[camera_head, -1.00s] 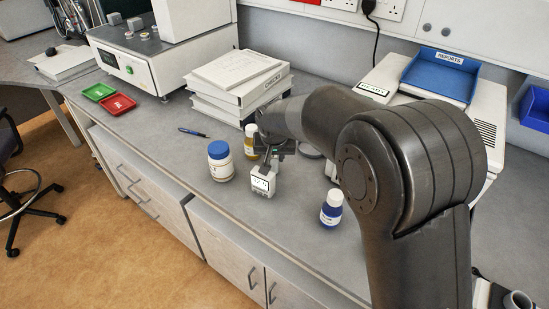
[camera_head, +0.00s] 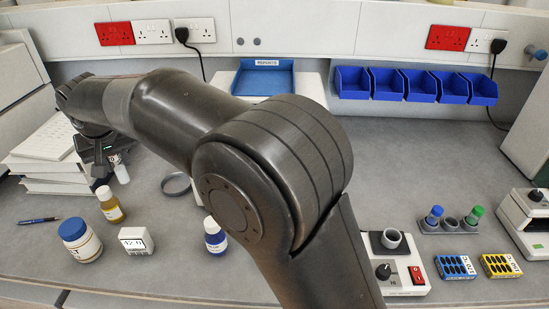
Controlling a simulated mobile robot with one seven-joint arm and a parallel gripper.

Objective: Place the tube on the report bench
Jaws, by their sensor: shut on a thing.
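My gripper (camera_head: 116,158) is at the left, above the bench behind the amber bottle. It is shut on a small pale tube (camera_head: 122,173), which hangs upright below the fingers; the arm hides part of the hold. I cannot tell whether the tube touches the bench. The grey bench (camera_head: 290,262) runs across the view. Blue-capped (camera_head: 433,216) and green-capped (camera_head: 474,216) tubes stand in a grey rack at the right.
Stacked binders (camera_head: 48,150) stand beside my gripper. A blue-labelled bottle (camera_head: 215,236), grey ring (camera_head: 176,184) and mixer (camera_head: 396,265) also occupy the bench.

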